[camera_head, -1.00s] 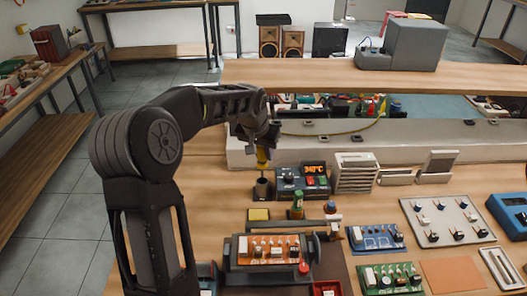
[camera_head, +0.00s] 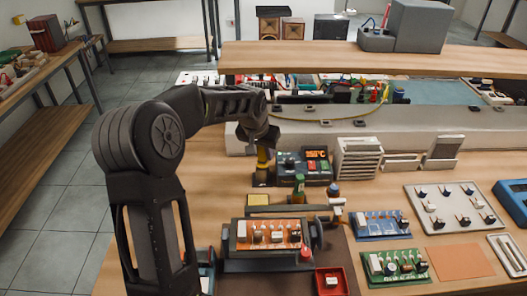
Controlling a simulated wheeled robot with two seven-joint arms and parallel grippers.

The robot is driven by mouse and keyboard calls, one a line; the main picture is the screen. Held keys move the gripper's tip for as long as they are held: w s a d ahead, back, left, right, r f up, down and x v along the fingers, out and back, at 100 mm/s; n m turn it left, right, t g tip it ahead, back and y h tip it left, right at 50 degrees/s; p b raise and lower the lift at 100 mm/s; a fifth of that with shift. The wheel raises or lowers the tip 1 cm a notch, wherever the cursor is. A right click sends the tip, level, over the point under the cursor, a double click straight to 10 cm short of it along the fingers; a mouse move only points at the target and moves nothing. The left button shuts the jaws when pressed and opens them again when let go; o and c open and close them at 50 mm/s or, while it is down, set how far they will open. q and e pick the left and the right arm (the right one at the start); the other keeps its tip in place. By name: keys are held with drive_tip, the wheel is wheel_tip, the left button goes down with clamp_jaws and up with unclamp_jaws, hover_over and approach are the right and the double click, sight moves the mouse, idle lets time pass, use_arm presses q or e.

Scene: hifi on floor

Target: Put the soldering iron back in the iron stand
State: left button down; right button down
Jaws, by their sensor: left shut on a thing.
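The soldering iron, with a yellow handle (camera_head: 262,158), is upright in my left gripper (camera_head: 264,147), which is shut on it. The dark iron stand (camera_head: 262,179) is directly below, left of the soldering station (camera_head: 305,166). The iron's lower part meets or enters the top of the stand; its tip is hidden and I cannot tell how deep it sits. My right gripper is not in view.
A yellow sponge tray (camera_head: 258,199) and a green bottle (camera_head: 299,188) stand in front. A board holder carries an orange circuit board (camera_head: 268,234). A raised shelf (camera_head: 380,58) spans the back. Bare bench lies left of the stand.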

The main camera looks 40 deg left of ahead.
use_arm(q)
drive_tip(key=c, duration=1.1)
unclamp_jaws()
drive_tip(key=shift+o, duration=0.3)
drive_tip(key=o, duration=0.5)
drive_tip(key=shift+c, duration=0.2)
drive_tip(key=shift+r, duration=0.1)
drive_tip(key=shift+r+p, duration=2.35)
drive_tip(key=shift+r, duration=1.1)
